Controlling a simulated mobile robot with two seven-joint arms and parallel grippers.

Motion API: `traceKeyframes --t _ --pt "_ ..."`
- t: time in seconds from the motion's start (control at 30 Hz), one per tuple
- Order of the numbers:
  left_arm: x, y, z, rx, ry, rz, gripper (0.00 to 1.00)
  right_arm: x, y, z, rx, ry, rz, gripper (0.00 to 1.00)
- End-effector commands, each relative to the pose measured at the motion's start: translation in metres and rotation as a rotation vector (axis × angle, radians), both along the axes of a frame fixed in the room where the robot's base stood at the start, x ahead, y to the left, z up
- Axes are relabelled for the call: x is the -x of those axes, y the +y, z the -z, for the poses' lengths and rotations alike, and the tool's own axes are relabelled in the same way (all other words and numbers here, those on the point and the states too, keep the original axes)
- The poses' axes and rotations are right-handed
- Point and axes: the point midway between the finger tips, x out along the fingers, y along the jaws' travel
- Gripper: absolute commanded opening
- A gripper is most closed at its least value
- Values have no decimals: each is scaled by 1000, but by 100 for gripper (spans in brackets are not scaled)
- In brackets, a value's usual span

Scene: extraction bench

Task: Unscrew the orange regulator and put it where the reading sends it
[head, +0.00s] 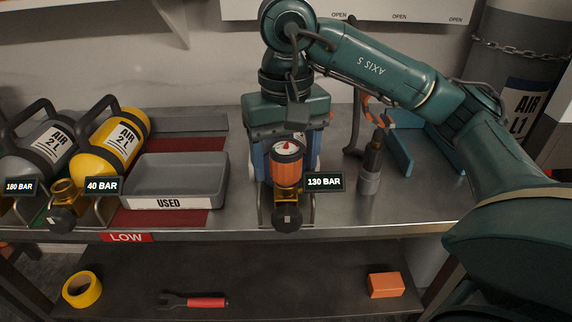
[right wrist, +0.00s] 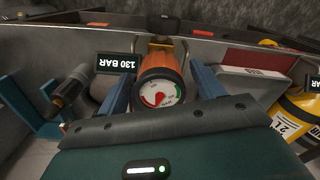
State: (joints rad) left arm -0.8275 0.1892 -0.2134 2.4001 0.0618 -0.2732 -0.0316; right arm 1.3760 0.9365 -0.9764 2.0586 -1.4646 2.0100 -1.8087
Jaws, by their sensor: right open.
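The orange regulator (head: 286,170) has a round white gauge with a red mark; the gauge faces up in the right wrist view (right wrist: 158,92), its figures too small to read. It sits on a brass valve (head: 287,195) with a black knob, beside a "130 BAR" sign (head: 324,182). My right gripper (head: 286,165) is above it, open, with its blue fingers on either side of the regulator. In the right wrist view gaps show between fingers and regulator. The cylinder behind is mostly hidden by my gripper. A grey "USED" tray (head: 222,175) stands to the left. My left gripper is not in view.
A grey cylinder (head: 50,145) signed 180 BAR and a yellow cylinder (head: 112,140) signed 40 BAR lie at left. A red "LOW" label (head: 127,238) marks the bench edge. A dark upright tool (head: 371,165) and blue holder (head: 398,150) stand right. Tape, wrench and orange block lie below.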

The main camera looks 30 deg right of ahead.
Motion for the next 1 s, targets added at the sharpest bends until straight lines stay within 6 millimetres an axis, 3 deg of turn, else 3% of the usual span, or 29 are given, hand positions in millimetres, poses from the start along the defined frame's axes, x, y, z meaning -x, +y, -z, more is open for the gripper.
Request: traceKeyframes --t 1.0 --pt "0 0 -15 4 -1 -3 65 0 0 -1 1 0 1614 67"
